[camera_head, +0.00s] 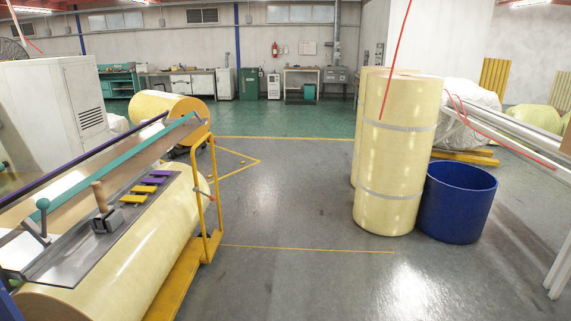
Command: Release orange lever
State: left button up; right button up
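No plainly orange lever can be made out. A small lever with a red tip (211,197) sits on the upright yellow frame (218,215) at the right end of the machine at left. A tan handle (99,196) stands upright on a grey block on the machine's dark plate (75,248). A small lever with a teal knob (42,204) is further left. Which of these is the task's lever, I cannot tell. Neither of my grippers is in view.
A large yellow roll (135,265) lies under the plate. Tall yellow rolls (398,155) and a blue bin (457,203) stand at right. Thin red lines cross the upper right. Grey floor (300,240) is clear in the middle.

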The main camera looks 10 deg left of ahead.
aim_at(212, 198)
jog(key=i+l+u, duration=0.2)
jog(key=i+u, duration=0.25)
jog(key=i+l+u, duration=0.7)
jog(key=l, duration=0.2)
jog(key=i+z, duration=0.1)
jog(key=i, duration=0.65)
jog(key=i+z, duration=0.15)
jog(key=i, duration=0.6)
jog(key=i+j+z, duration=0.1)
jog(key=i, duration=0.65)
jog(key=j, duration=0.1)
